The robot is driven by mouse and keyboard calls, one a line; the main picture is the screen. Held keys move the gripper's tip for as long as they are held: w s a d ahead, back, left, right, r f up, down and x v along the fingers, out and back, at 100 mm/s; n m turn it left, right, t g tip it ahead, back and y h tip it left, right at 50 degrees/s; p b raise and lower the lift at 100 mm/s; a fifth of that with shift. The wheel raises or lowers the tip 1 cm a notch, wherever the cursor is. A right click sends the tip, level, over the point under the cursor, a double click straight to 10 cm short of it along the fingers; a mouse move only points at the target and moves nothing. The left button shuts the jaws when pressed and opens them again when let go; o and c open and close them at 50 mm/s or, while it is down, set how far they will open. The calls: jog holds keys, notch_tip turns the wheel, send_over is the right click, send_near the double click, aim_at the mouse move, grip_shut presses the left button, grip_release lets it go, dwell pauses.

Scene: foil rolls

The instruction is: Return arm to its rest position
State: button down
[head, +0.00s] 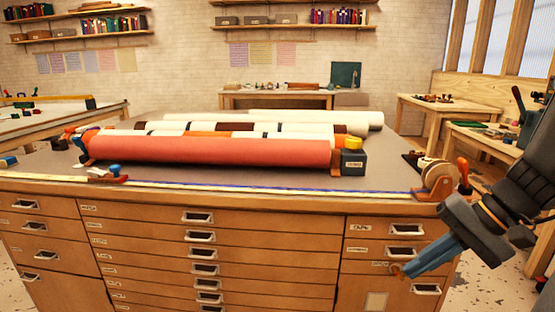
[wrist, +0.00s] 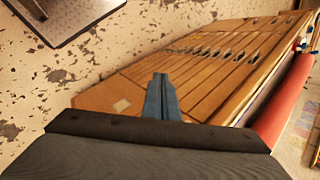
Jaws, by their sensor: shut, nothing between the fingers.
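My gripper (head: 402,272) is at the lower right in the head view, in front of the right end of the drawer cabinet (head: 215,228). Its blue fingers are shut together with nothing between them, and they point down and to the left. In the wrist view the closed fingers of my gripper (wrist: 161,80) point toward the wooden drawer fronts (wrist: 205,70). I cannot tell from these views how wide the gap between the fingertips and the cabinet is.
A red roll (head: 210,151) lies on the cabinet top with white rolls behind it. A tape dispenser (head: 437,177) sits at the right front corner, close to my arm. Side tables (head: 450,106) stand at the right. Speckled floor (wrist: 60,75) is open beside the cabinet.

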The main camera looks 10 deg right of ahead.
jog(key=s+a+f+n+g+h+p, duration=0.1)
jog(key=a+n+h+p, duration=0.1)
jog(key=a, duration=0.4)
jog(key=s+a+f+n+g+h+p, duration=0.1)
jog(key=a+n+g+h+p, duration=0.1)
jog(key=a+n+h, duration=0.2)
jog(key=a+n, duration=0.1)
jog(key=a, duration=0.2)
jog(key=shift+s+f+n+h, duration=0.2)
jog(key=shift+f+n+h, duration=0.1)
jog(key=shift+f+n, duration=0.1)
